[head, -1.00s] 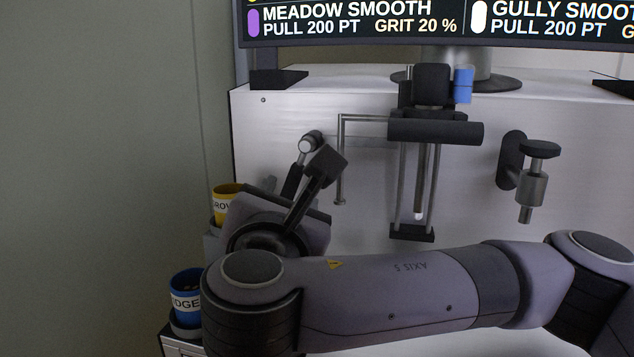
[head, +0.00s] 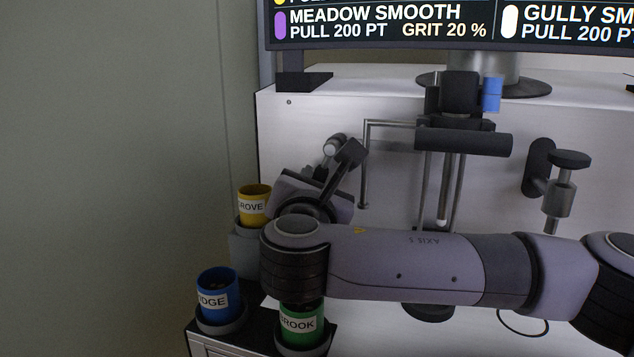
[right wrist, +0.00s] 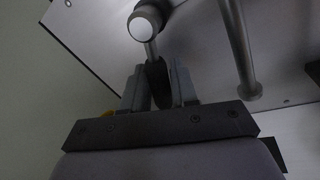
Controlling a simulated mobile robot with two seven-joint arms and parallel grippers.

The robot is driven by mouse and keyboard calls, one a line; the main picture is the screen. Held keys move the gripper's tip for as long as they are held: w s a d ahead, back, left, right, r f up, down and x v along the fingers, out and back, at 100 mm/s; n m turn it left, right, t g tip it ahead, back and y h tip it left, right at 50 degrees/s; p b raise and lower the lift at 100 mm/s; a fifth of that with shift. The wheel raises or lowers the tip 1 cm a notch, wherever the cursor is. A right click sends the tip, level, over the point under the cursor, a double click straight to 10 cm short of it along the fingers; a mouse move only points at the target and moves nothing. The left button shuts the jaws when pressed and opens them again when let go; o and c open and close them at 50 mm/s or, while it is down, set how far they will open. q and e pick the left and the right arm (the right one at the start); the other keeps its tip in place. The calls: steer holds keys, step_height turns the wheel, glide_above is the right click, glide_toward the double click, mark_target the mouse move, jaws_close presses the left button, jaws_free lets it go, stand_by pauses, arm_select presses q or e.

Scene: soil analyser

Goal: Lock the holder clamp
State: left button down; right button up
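A lever with a round silver knob (head: 331,148) and a dark handle (right wrist: 159,84) sits on the left of the pale machine front. It looks like the clamp's lever, but its link to the holder is not clear. My right gripper (head: 350,156) is at this lever and hides most of the handle in the head view. In the right wrist view my right gripper's fingers (right wrist: 158,90) lie on either side of the dark handle, very close to it. Whether they press on it cannot be told. The silver knob (right wrist: 145,23) is beyond the fingertips. My left gripper is not in view.
A thin bent rod (head: 366,165) hangs just right of the gripper, beside a dark roller-like bar (head: 465,142). A black-knobbed fitting (head: 562,182) is farther right. Yellow (head: 254,205), blue (head: 218,294) and green (head: 302,324) labelled cups stand below left. A screen (head: 450,25) is above.

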jaws_close()
steer(key=n+p, duration=0.1)
steer(key=p, duration=0.1)
steer(key=d+n+p, duration=0.1)
steer(key=p, duration=0.1)
steer(key=shift+s+d+r+n+g, duration=0.15)
steer(key=shift+s+n+g, duration=0.05)
steer(key=shift+n+g, duration=0.1)
steer(key=shift+s+d+f+n+g+p, duration=0.1)
steer(key=shift+d+f+n+g+p, duration=0.25)
steer(key=shift+n+p, duration=0.45)
steer(key=shift+o, duration=2.1)
jaws_free()
steer(key=shift+s, duration=0.1)
